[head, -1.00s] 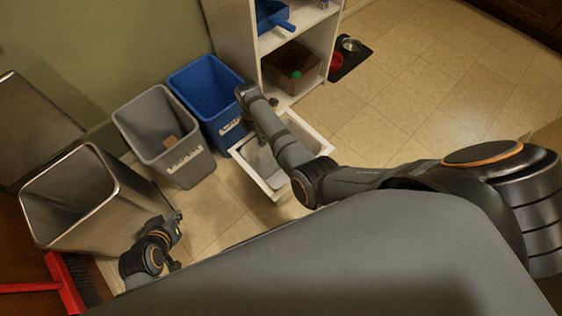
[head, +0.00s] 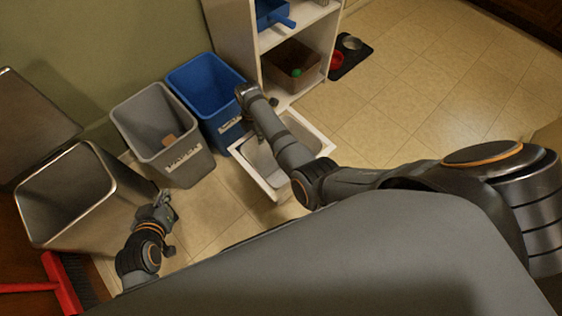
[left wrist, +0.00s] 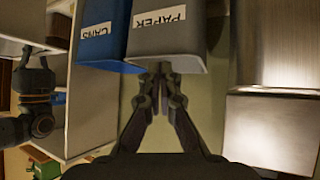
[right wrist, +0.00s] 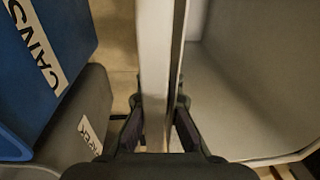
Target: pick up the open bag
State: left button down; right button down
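I cannot make out an open bag in any view. My left gripper (head: 163,203) is beside the steel bin at the lower left. In the left wrist view its fingers (left wrist: 160,72) meet at the tips with nothing seen between them, and they point toward the paper bin. A grey bin (right wrist: 240,80) sits inside the drawer.
The open steel bin (head: 40,205), grey paper bin (head: 185,168) and blue cans bin (head: 190,78) line the wall. A white shelf unit (head: 232,40) stands behind the drawer. A red broom (head: 62,285) lies lower left.

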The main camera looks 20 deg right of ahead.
jog(key=shift+w, duration=0.1)
